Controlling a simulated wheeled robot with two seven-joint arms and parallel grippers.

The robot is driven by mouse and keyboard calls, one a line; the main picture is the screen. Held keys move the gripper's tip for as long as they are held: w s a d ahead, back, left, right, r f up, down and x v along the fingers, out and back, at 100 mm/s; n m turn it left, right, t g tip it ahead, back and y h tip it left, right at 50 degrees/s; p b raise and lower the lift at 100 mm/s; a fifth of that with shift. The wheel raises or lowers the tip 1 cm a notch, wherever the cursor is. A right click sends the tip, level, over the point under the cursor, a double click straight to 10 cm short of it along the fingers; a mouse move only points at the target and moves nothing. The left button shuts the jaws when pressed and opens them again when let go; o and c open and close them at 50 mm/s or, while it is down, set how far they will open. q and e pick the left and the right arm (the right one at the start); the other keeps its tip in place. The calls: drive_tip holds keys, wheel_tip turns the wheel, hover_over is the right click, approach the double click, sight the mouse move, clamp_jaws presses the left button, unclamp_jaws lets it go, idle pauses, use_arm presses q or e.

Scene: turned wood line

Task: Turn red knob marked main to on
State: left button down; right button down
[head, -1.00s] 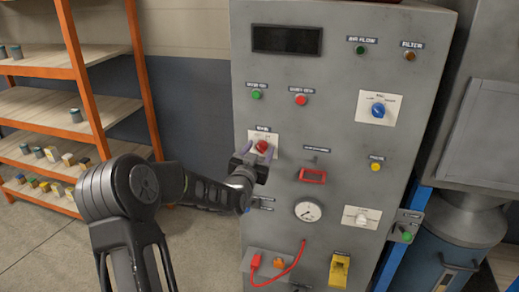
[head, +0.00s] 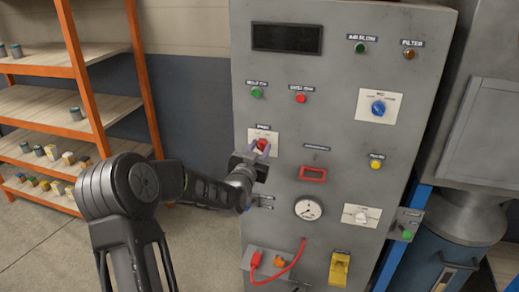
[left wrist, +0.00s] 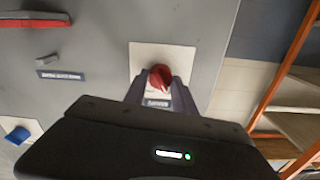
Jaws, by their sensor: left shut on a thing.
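The red knob (head: 262,144) sits on a pale plate (head: 274,136) at the left side of the grey control cabinet, under a small dark label. It also shows in the left wrist view (left wrist: 160,77), between the two fingers. My left gripper (head: 258,149) is at the knob, shut on it, with one finger on each side. In the left wrist view the gripper (left wrist: 161,88) hides the lower part of the plate. The plate's position marks are too small to read. My right gripper is not in view.
A red-framed handle (head: 313,174) and a gauge (head: 308,209) are right of the knob. A blue knob (head: 378,108) and a white switch (head: 361,216) are farther right. An orange shelf rack (head: 85,85) stands at the left. A red cable (head: 291,266) hangs below.

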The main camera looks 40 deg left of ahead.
use_arm(q)
drive_tip(key=shift+f+m+b, duration=0.15)
drive_tip(key=shift+m+b, duration=0.25)
drive_tip(key=shift+b, duration=0.55)
drive_tip(key=m+b, duration=0.7)
drive_tip(key=b, duration=0.4)
drive_tip(key=shift+d+f, duration=0.1)
drive_tip(key=shift+d, duration=0.05)
drive_tip(key=shift+m+b, duration=0.8)
drive_tip(key=shift+m, duration=0.4)
drive_tip(key=shift+m+b, duration=0.45)
drive_tip(key=shift+m, duration=0.45)
drive_tip(key=c, duration=1)
unclamp_jaws()
drive_tip(key=shift+r, duration=0.2)
drive_tip(key=shift+s, duration=0.1)
